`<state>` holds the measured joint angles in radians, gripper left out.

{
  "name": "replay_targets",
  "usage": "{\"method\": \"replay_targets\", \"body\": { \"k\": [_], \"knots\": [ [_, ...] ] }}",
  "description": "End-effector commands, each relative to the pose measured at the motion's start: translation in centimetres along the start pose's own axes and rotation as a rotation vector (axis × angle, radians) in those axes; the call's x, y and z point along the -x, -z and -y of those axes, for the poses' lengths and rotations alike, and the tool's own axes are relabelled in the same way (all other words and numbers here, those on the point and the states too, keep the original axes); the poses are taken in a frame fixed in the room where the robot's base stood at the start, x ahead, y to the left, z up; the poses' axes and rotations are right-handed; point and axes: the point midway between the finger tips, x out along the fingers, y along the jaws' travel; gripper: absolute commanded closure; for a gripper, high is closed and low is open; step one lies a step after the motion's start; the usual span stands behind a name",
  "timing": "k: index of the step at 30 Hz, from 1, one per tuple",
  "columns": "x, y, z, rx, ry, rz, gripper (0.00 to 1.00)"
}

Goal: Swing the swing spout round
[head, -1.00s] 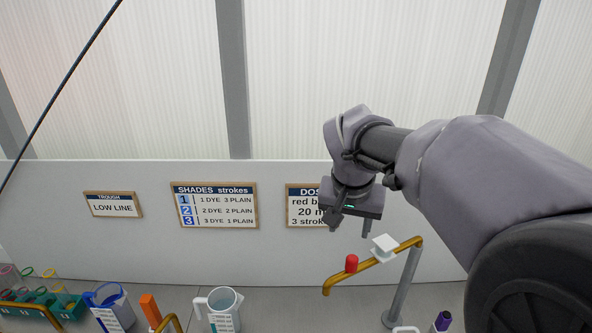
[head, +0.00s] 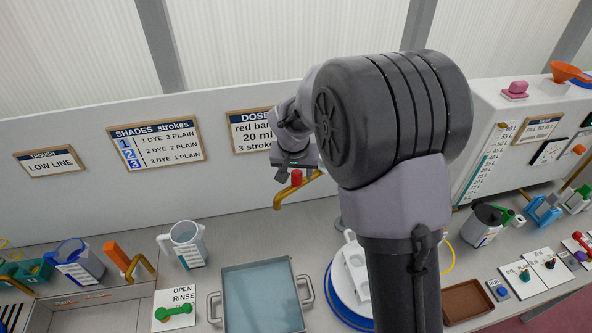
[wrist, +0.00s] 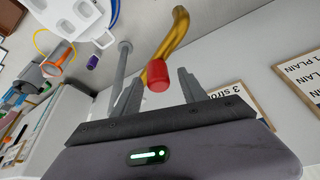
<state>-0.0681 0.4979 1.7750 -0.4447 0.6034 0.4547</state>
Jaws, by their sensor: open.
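The swing spout (head: 284,195) is a gold pipe with a red knob (head: 296,177) on it, in the middle of the head view, partly hidden by my arm. In the wrist view the gold spout (wrist: 176,35) runs up from the red knob (wrist: 157,76), beside a grey post (wrist: 120,66). My gripper (head: 299,172) is at the spout in the head view. In the wrist view my gripper (wrist: 159,80) is open, with the red knob showing between its two fingers. I cannot tell whether a finger touches it.
A basin with handles (head: 262,300) stands on the bench in front of the spout. A white jug (head: 184,244) and a blue jug (head: 76,262) stand to the left. A dosing sign (head: 250,128) hangs on the wall behind. A white cabinet (head: 490,130) is at the right.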

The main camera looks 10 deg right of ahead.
Motion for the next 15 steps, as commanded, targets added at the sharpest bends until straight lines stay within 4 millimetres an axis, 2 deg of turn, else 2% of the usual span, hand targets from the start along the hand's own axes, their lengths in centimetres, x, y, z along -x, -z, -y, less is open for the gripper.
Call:
{"method": "replay_targets", "body": {
  "k": [5,12,15],
  "knots": [
    [0.02,0.02,-0.01,0.0,0.0,0.0,0.5],
    [0.05,0.02,-0.01,0.0,0.0,-0.001,0.97],
    [0.05,0.02,-0.01,0.0,0.0,0.0,1.0]
  ]
}}
